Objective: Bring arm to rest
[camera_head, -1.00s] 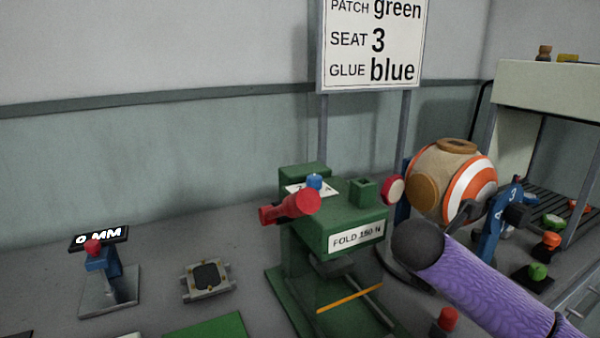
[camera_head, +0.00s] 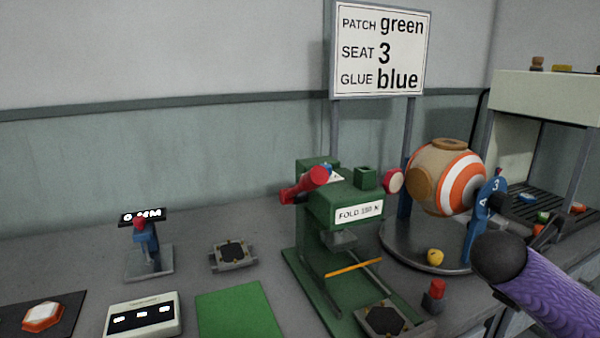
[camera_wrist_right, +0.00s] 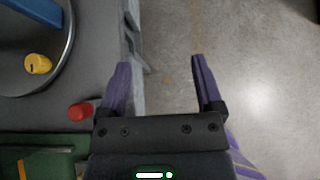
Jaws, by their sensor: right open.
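My right arm, with a purple sleeve (camera_head: 550,292) and a dark rounded joint (camera_head: 500,257), reaches in from the lower right in the head view. In the right wrist view my right gripper (camera_wrist_right: 160,62) has its two purple fingers spread apart, with nothing between them. It hangs past the bench edge, over bare floor (camera_wrist_right: 240,60). My left gripper is not in view.
The green press (camera_head: 345,205) stands mid-bench. Behind it on the right is a striped ball (camera_head: 447,178) on a round stand (camera_head: 400,250), with a yellow piece (camera_head: 435,256) on its base. A red button (camera_head: 437,289) stands near the bench edge. A rack (camera_head: 545,95) is at right.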

